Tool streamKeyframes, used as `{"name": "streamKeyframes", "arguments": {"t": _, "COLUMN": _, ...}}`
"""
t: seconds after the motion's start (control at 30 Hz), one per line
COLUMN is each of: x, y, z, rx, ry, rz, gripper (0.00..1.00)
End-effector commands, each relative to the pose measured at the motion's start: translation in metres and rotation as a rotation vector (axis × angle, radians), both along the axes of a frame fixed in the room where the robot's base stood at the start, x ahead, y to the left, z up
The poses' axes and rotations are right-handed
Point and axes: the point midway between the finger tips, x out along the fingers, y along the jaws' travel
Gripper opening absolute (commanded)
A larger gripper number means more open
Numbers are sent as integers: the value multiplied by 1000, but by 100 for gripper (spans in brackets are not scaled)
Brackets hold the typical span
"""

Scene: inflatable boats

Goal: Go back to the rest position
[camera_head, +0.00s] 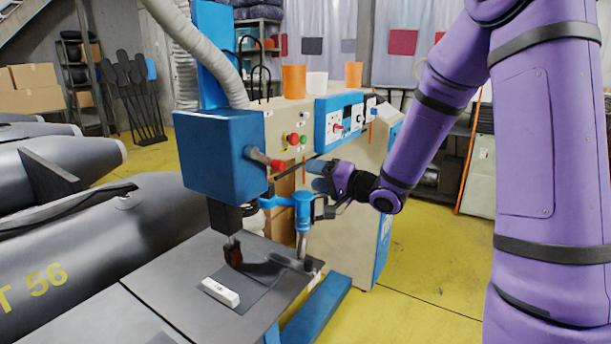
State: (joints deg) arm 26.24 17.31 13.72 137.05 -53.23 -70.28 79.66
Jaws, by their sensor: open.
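My gripper (328,183) is at the end of my purple arm, which comes in from the right. It is in front of the blue and beige machine, beside the blue clamp-like part (303,205). Its fingers are small and partly lost against the machine, but they look apart. I see nothing held between them. I cannot tell whether it touches the machine.
The machine (222,150) has a panel with red and green buttons (293,138). Orange cups (293,82) stand on top. A white block (220,292) lies on the dark table (180,290). Grey inflatable boats (90,240) fill the left. Yellow floor (430,260) is open behind my arm.

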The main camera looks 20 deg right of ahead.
Motion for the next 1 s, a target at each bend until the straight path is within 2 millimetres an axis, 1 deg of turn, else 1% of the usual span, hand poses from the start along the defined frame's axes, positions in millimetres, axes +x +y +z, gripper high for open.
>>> {"name": "streamKeyframes", "arguments": {"t": 0.17, "x": 0, "y": 0, "z": 0, "rx": -6, "ry": 0, "rz": -3, "gripper": 57}}
{"name": "streamKeyframes", "arguments": {"t": 0.27, "x": 0, "y": 0, "z": 4, "rx": -58, "ry": -2, "rz": -28, "gripper": 57}}
{"name": "streamKeyframes", "arguments": {"t": 0.37, "x": -1, "y": -2, "z": 13, "rx": -177, "ry": -1, "rz": -88, "gripper": 57}}
{"name": "streamKeyframes", "arguments": {"t": 0.43, "x": -4, "y": -5, "z": 22, "rx": -290, "ry": 7, "rz": -146, "gripper": 57}}
{"name": "streamKeyframes", "arguments": {"t": 0.57, "x": -16, "y": -15, "z": 39, "rx": -506, "ry": 37, "rz": -254, "gripper": 57}}
{"name": "streamKeyframes", "arguments": {"t": 0.67, "x": -33, "y": -24, "z": 53, "rx": -652, "ry": 81, "rz": -323, "gripper": 57}}
{"name": "streamKeyframes", "arguments": {"t": 0.77, "x": -54, "y": -31, "z": 65, "rx": -779, "ry": 136, "rz": -374, "gripper": 57}}
{"name": "streamKeyframes", "arguments": {"t": 0.87, "x": -81, "y": -37, "z": 75, "rx": -890, "ry": 205, "rz": -403, "gripper": 57}}
{"name": "streamKeyframes", "arguments": {"t": 0.97, "x": -112, "y": -41, "z": 83, "rx": -980, "ry": 282, "rz": -410, "gripper": 57}}
{"name": "streamKeyframes", "arguments": {"t": 1.0, "x": -126, "y": -41, "z": 86, "rx": -1012, "ry": 315, "rz": -405, "gripper": 57}}
